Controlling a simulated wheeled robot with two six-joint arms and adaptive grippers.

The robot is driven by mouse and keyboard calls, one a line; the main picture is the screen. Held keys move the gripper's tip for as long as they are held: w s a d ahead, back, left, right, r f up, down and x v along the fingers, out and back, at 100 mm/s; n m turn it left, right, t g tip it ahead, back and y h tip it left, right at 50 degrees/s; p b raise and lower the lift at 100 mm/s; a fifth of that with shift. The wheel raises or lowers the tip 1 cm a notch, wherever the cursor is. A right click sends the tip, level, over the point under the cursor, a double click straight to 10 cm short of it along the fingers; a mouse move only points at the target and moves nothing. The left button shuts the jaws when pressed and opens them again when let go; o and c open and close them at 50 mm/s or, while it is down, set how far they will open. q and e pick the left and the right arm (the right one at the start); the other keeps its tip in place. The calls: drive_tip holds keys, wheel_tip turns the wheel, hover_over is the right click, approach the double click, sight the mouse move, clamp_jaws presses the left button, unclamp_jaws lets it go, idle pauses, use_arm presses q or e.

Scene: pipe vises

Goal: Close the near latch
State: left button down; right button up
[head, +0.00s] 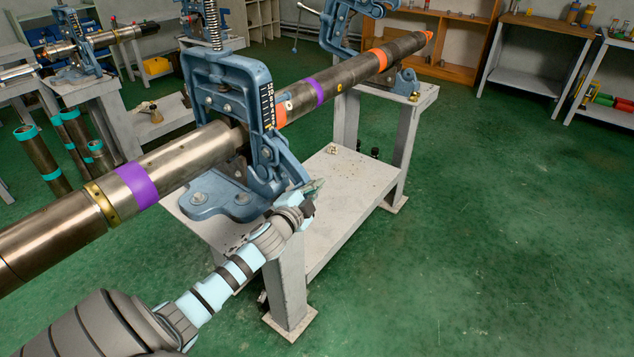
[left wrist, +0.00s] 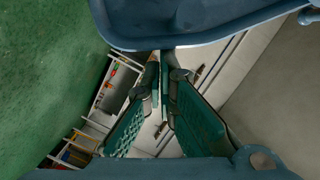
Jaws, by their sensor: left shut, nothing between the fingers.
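The near pipe vise (head: 215,85) is blue and stands on the near end of a grey bench, clamped around a long steel pipe (head: 185,155). Its near latch seems to be the blue side arm (head: 268,160) by the scale plate; I cannot tell whether it is fastened. My left gripper (head: 314,190) is just right of and below the foot of that arm, with its fingers together and empty. I cannot tell whether it touches the vise. In the left wrist view the green-padded fingers (left wrist: 160,78) meet at their tips, below a blue vise part (left wrist: 185,25).
A second blue vise (head: 345,30) holds the pipe's far end. The grey bench (head: 335,180) has a low middle shelf. Green floor (head: 480,220) is open on the right. Shelves and tables (head: 535,55) stand at the back. Several pipes (head: 45,155) stand upright at left.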

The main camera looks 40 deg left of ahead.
use_arm(q)
drive_tip(key=a+f+m+t+b, duration=0.1)
drive_tip(key=a+f+m+b, duration=0.3)
drive_tip(key=f+b, duration=0.3)
drive_tip(key=m+b, duration=0.1)
drive_tip(key=b, duration=0.2)
drive_tip(key=shift+a+m+y, duration=0.3)
drive_tip(key=shift+a+y, duration=0.1)
use_arm(e)
drive_tip(key=w+d+f, duration=0.2)
drive_tip(key=w+f, duration=0.1)
drive_tip(key=f, duration=0.7)
drive_tip(key=shift+w+d+f+t, duration=0.15)
drive_tip(key=shift+w+f+t, duration=0.05)
drive_tip(key=shift+f+t, duration=0.15)
drive_tip(key=shift+s, duration=0.2)
use_arm(q)
drive_tip(key=shift+d, duration=0.1)
drive_tip(key=s+d+p, duration=0.1)
drive_tip(key=s+d, duration=0.5)
drive_tip(key=s, duration=0.3)
drive_tip(key=shift+s+d, duration=0.25)
drive_tip(key=shift+s, duration=0.1)
use_arm(e)
drive_tip(key=shift+s+r+h, duration=0.3)
drive_tip(key=shift+s+r, duration=0.4)
drive_tip(key=shift+s, duration=0.2)
